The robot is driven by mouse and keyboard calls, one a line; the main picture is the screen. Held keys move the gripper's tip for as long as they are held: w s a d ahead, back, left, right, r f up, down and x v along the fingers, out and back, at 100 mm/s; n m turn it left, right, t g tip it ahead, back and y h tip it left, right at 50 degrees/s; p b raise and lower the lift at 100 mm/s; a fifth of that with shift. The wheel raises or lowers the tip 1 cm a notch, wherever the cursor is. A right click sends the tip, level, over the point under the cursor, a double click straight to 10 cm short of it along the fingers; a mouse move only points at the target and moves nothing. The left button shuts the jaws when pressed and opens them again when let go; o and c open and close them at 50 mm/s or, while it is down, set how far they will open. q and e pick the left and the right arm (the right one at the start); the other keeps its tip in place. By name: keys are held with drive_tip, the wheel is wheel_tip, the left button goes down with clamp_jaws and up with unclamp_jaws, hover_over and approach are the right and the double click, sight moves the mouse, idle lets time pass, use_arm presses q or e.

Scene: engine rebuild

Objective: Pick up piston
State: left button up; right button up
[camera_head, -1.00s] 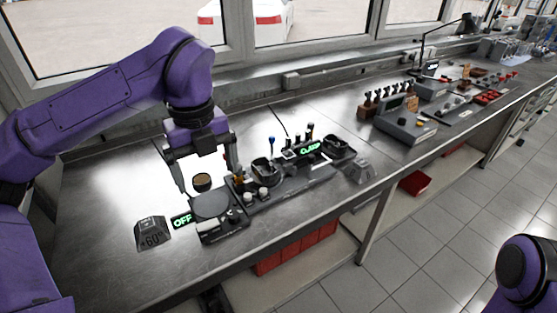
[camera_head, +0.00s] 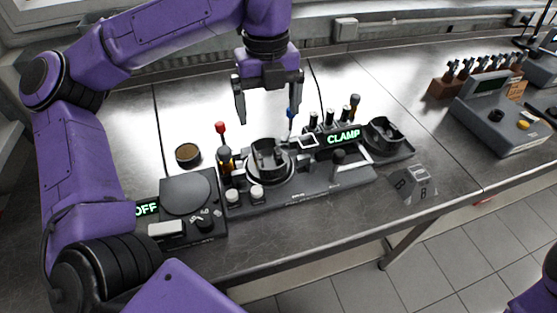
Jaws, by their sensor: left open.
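A dark grey, cup-like part with a cut-out rim, which looks like the piston (camera_head: 268,154), stands in a round seat on the clamp fixture (camera_head: 315,190), whose display reads CLAMP. A similar dark round part (camera_head: 383,131) sits in a holder at the fixture's right end; I cannot tell for sure which is the piston. My left gripper (camera_head: 268,112) is open and empty. It points down above and slightly behind the round seat, with its fingers apart and no visible contact. My right gripper is out of view.
A dark unit (camera_head: 188,194) with a round plate and an OFF display stands left of the fixture. A round tin (camera_head: 187,153) lies behind it. Upright tools stand around the seat.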

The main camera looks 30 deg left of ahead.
use_arm(q)
drive_tip(key=f, duration=0.1)
drive_tip(key=p, duration=0.1)
hover_over(269, 163)
wheel_tip(269, 163, down, 10)
drive_tip(key=shift+a+r, duration=0.1)
clamp_jaws()
